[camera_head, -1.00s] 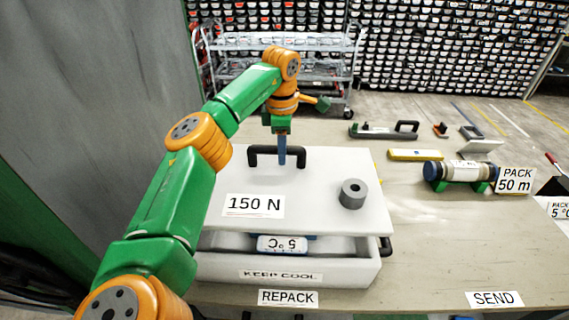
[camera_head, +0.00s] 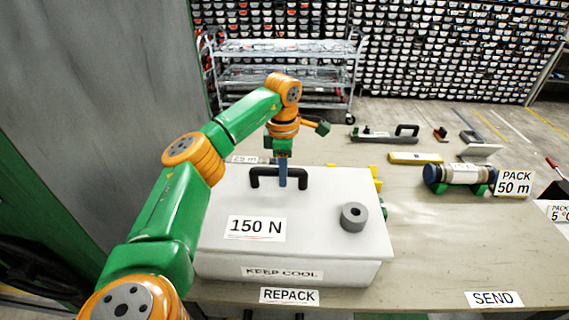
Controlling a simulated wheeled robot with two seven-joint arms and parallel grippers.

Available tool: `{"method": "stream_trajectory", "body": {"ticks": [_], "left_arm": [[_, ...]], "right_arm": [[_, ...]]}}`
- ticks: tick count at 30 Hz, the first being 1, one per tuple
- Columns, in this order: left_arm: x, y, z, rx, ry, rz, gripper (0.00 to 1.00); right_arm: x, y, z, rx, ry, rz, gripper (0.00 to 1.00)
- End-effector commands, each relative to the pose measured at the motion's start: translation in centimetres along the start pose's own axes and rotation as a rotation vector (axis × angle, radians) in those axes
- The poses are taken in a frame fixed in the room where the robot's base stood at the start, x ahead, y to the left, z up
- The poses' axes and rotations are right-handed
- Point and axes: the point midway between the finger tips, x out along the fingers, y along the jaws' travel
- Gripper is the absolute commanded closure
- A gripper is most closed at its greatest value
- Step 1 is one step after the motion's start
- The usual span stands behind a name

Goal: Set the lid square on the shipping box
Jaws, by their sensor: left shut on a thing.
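The white lid (camera_head: 310,205), marked "150 N", lies over the white shipping box (camera_head: 225,268), whose front wall reads "KEEP COOL". The lid hides the box's inside, and no open gap shows along the front edge. The lid's right front corner reaches slightly past the box wall; I cannot tell whether it is fully seated. My left gripper (camera_head: 282,180) is shut on the lid's black handle (camera_head: 262,178) at the back of the lid. A grey ring-shaped weight (camera_head: 353,217) sits on the lid's right part. My right gripper is not in view.
A blue-capped cylinder on green supports (camera_head: 461,178) stands right, beside a "PACK 50 m" sign (camera_head: 514,183). A yellow bar (camera_head: 415,158) and a black-handled tool (camera_head: 385,135) lie behind. Table by the "SEND" label (camera_head: 494,298) is clear. A metal cart (camera_head: 285,75) stands beyond.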

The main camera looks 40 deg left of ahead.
Motion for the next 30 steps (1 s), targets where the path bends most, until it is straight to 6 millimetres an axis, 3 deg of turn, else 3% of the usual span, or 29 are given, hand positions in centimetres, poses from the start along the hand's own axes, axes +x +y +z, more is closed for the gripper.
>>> {"method": "stream_trajectory", "body": {"ticks": [2,10,15,21,22,24,30], "left_arm": [[0.8,1.0,0.0,-0.002,0.003,-0.002,1.0],[3.0,2.5,0.1,-0.002,0.0,0.0,1.0],[5.9,2.3,0.0,0.001,0.0,0.0,1.0],[6.2,2.3,0.1,0.0,-0.002,0.004,1.0],[6.2,2.3,0.1,0.0,-0.002,0.004,0.63],[6.2,2.3,0.0,0.0,-0.002,0.003,0.44],[6.2,2.3,0.0,0.0,-0.002,0.003,0.41]], "right_arm": [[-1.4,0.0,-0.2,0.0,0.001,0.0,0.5],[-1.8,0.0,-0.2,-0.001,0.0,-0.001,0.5],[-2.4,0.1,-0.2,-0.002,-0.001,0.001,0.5],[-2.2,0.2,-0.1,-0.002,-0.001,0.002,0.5],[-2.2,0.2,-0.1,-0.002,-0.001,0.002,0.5],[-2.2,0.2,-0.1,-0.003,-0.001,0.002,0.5],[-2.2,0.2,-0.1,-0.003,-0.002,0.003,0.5]]}}
